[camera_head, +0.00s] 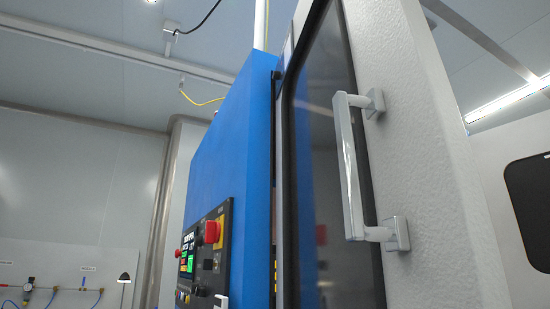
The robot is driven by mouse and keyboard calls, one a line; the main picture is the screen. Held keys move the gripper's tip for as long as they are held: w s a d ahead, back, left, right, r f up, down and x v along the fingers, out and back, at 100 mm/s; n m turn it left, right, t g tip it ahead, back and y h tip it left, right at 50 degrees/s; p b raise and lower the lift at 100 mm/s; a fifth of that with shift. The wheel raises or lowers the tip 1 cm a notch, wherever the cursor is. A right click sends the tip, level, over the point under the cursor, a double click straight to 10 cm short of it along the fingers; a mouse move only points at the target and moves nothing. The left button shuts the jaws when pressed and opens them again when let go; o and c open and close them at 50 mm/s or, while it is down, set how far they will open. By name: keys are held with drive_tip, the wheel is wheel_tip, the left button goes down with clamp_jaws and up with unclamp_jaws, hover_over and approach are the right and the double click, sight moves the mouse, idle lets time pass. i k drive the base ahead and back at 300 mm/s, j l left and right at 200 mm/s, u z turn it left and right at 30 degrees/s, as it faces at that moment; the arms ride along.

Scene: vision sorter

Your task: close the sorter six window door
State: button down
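The sorter door (440,150) fills the right half of the head view. It is a light grey textured panel with a dark glass window (325,160) in a black frame. A silver bar handle (347,165) stands out from the panel on two square mounts. The blue sorter cabinet (235,145) is to the left of the door. A narrow dark gap shows between the cabinet and the door frame. I cannot tell from this angle how far the door stands open. My gripper is not in this view, and nothing is seen touching the handle.
A control panel (203,255) with a red button (211,232) and small screens is on the cabinet's left face. A lab wall with blue hoses (60,292) is at the far left. A dark wall window (530,205) is at the far right.

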sight(380, 204)
drive_tip(key=z, duration=0.2)
drive_tip(key=k+j+u, duration=0.15)
drive_tip(key=k, duration=0.3)
drive_tip(key=k+j+u, duration=0.2)
drive_tip(key=k, duration=0.25)
